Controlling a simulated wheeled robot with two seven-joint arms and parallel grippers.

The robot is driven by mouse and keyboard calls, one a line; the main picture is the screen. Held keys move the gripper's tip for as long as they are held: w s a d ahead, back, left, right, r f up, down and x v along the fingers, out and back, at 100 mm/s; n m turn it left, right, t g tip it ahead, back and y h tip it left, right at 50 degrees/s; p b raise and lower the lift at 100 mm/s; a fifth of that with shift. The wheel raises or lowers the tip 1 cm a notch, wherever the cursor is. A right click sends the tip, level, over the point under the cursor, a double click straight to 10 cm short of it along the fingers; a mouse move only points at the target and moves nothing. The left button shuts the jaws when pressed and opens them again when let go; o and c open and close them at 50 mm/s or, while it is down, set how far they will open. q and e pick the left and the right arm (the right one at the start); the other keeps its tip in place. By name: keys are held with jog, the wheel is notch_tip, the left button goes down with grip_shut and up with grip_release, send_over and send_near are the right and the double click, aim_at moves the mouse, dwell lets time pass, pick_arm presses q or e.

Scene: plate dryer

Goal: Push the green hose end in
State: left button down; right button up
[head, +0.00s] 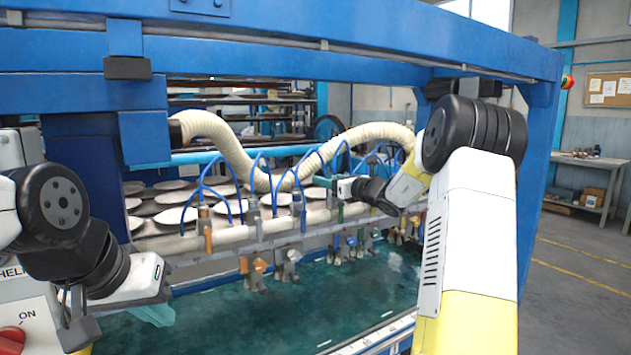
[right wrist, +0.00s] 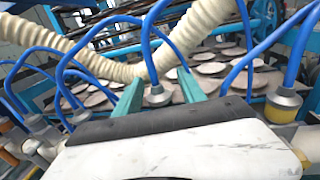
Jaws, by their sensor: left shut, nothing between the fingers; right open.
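A small green fitting (head: 340,211), which looks like the green hose end, shows on the pipe row just below my right gripper in the head view. My right gripper (head: 322,182) is open above the row. In the right wrist view its two teal fingers (right wrist: 160,91) stand apart, with a blue hose ending in a grey fitting (right wrist: 157,98) seen between them. The fitting's lower part is hidden behind the gripper body, so its colour and any contact cannot be told. My left gripper (head: 157,314) is shut and empty at the lower left, over the teal surface.
A ribbed cream hose (head: 230,145) loops behind the row. Several blue hoses (head: 262,172) arch close around my right gripper. An orange fitting (head: 207,240) is further left. White plates (head: 177,215) lie on racks behind. A blue frame beam (head: 300,35) crosses above.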

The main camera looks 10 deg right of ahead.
grip_shut()
dwell(1.4)
